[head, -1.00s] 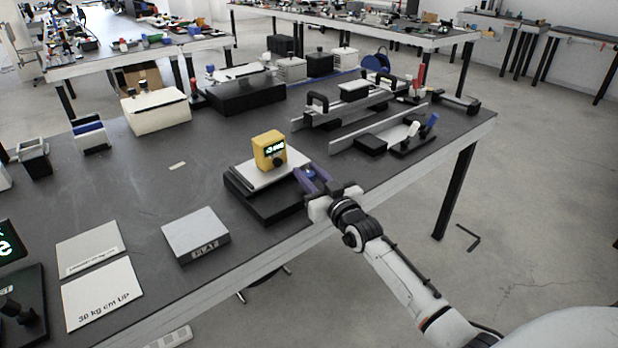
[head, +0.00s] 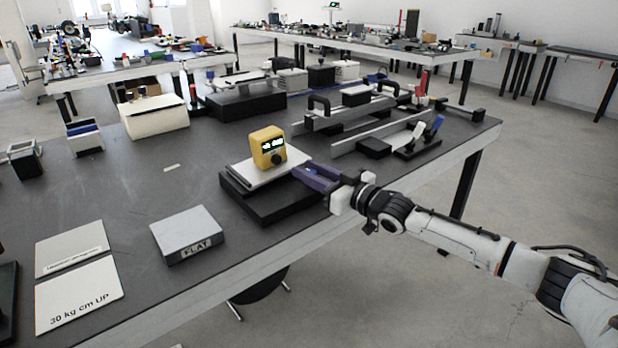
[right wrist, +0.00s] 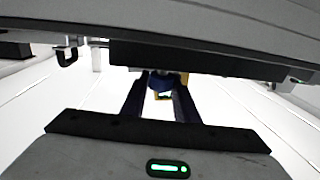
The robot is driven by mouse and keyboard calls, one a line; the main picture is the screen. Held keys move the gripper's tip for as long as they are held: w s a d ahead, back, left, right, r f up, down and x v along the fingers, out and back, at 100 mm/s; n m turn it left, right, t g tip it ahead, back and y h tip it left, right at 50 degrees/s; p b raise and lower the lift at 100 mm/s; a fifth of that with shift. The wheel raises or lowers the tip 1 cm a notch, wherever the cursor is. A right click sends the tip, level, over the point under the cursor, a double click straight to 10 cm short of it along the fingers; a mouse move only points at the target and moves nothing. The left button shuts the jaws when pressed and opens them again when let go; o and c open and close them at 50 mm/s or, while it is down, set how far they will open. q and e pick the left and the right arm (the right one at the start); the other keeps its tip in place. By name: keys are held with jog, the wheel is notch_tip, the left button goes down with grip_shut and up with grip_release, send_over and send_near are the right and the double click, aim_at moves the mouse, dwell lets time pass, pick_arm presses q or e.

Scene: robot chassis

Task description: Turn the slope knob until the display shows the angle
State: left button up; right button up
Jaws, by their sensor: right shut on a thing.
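A yellow level box (head: 268,147) with a lit display stands on a pale tilting plate (head: 250,176) on a black base (head: 268,203). The display's digits are too small to read surely. My right gripper (head: 308,174) reaches in from the right, its dark blue fingers at the front right side of the base. In the right wrist view the fingers are shut on the blue slope knob (right wrist: 161,82); in the head view the fingers hide the knob. My left gripper is not in view.
A block marked FLAT (head: 187,234) lies to the left, with a card marked 30 kg cm UP (head: 78,296) further left. Metal rails (head: 350,114) and a black holder (head: 418,146) stand to the right. The table's front edge runs under my right wrist.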

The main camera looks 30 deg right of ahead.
jog(key=shift+a, duration=0.15)
jog(key=o, duration=1.1)
jog(key=shift+s+r, duration=0.1)
jog(key=shift+s, duration=0.05)
jog(key=shift+c, duration=0.2)
jog(key=shift+s+d+f, duration=0.2)
jog(key=shift+s+d, duration=0.05)
jog(key=shift+s, duration=0.3)
jog(key=p+v, duration=0.2)
jog(key=v, duration=0.7)
jog(key=shift+r, duration=0.1)
